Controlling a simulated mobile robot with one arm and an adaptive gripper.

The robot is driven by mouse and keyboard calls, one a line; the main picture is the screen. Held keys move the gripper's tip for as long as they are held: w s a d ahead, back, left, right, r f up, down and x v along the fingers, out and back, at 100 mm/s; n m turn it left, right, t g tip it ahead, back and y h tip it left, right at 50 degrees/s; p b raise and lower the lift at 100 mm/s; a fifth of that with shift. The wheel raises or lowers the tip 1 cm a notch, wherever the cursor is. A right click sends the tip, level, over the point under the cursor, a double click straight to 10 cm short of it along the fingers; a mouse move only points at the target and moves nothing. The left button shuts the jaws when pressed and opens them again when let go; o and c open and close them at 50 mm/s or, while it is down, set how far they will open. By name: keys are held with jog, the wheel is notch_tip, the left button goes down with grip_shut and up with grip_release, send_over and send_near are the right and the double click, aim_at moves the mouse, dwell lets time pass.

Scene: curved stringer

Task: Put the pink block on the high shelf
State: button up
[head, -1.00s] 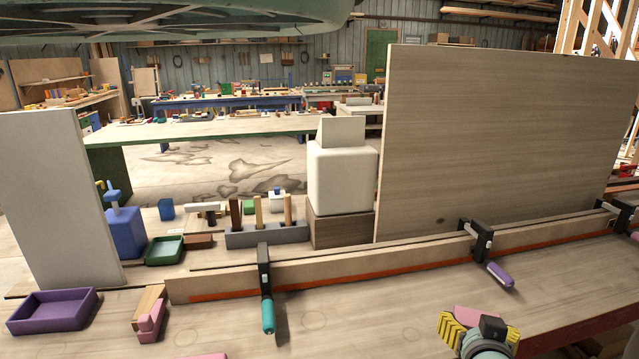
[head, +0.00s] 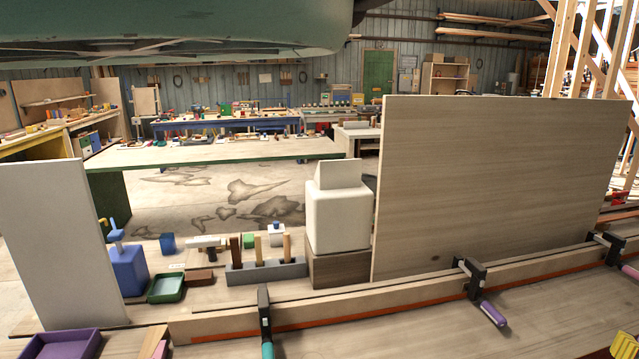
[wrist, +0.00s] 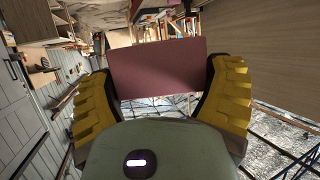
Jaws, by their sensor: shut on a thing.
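The pink block (wrist: 158,68) is held between the two yellow ridged fingers of my gripper (wrist: 158,88) in the wrist view. It looks dark pink there, and a gap shows beneath its lower edge. In the head view only a yellow bit of my gripper (head: 626,344) shows at the bottom right corner, and the block is out of frame. A shelf unit (head: 446,82) stands far off at the back wall. I cannot tell whether it is the high shelf.
A workbench (head: 390,335) carries a tall wooden panel (head: 490,190), a white panel (head: 60,240), a clamped curved strip (head: 350,305) and a white container (head: 338,215). A purple tray (head: 62,345) sits at the lower left. A green hull (head: 180,25) hangs overhead.

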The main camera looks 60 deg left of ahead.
notch_tip(320, 180, up, 35)
jog(key=p, duration=3.3)
jog(key=shift+p, duration=0.3)
jog(key=shift+a, duration=0.1)
jog(key=s+a+f+n+g+y+b, duration=0.1)
jog(key=s+a+f+n+y+b, duration=0.15)
jog(key=a+f+b, duration=0.65)
jog(key=s+a+f+n+y+b, duration=0.2)
jog(key=s+a+f+b, duration=0.2)
jog(key=f+b, duration=0.5)
jog(key=s+a+f+n+g+y+b, duration=0.1)
jog(key=s+a+f+n+y+b, duration=0.15)
jog(key=a+f+b, duration=0.7)
jog(key=s+a+f+n+g+y+b, duration=0.2)
jog(key=s+f+b, duration=0.4)
jog(key=f, duration=0.4)
jog(key=s+a+f+n+g+y+b, duration=0.1)
jog(key=s+a+f+n+g+b, duration=0.1)
jog(key=s+f+b, duration=0.4)
jog(key=s+a+f+n+g+y+b, duration=0.2)
jog(key=s+f+b, duration=0.5)
jog(key=f, duration=0.7)
jog(key=shift+a+n+g+y, duration=0.15)
jog(key=shift+n+g+y, duration=0.15)
jog(key=shift+n+g, duration=0.1)
jog(key=shift+w, duration=0.1)
